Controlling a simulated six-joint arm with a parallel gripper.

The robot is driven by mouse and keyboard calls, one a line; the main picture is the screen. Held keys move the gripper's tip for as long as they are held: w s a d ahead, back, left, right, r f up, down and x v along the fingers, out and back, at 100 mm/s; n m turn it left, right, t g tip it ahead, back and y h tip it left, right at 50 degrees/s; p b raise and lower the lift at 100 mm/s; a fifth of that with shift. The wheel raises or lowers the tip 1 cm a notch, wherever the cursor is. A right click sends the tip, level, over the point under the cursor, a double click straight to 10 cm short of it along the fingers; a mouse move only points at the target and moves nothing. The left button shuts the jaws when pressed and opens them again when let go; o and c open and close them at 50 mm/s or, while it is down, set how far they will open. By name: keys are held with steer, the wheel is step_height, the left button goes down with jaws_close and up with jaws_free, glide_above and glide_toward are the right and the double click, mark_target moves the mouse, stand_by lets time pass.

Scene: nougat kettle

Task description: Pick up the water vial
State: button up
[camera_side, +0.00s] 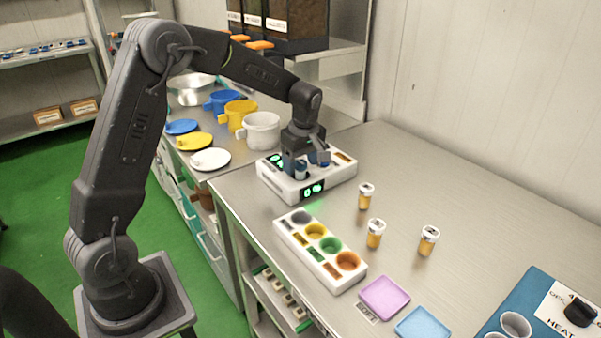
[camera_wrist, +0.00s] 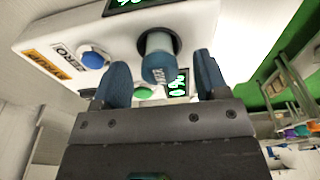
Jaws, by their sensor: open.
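The water vial (camera_wrist: 158,58) is a pale blue-grey cylinder with a small white label, which is too blurred to read. It stands in a dark round socket of a white device (camera_wrist: 60,32). My gripper (camera_wrist: 160,72) has its two blue fingers apart, one on each side of the vial, with gaps visible. In the side view my gripper (camera_side: 305,166) is low over the white device (camera_side: 278,183), which has green lit displays. The fingers partly hide the vial there.
Three amber vials with white caps (camera_side: 366,196) (camera_side: 375,233) (camera_side: 428,241) stand on the steel table. A white tray with four coloured wells (camera_side: 292,242) lies in front of the device. Purple (camera_side: 384,298) and blue (camera_side: 424,325) dishes are nearer. Mugs (camera_side: 262,131) stand behind left.

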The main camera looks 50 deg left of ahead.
steer(key=shift+a+f, duration=0.1)
steer(key=shift+f, duration=0.6)
steer(key=shift+c, duration=0.5)
steer(key=c, duration=1)
steer(key=shift+r, duration=0.1)
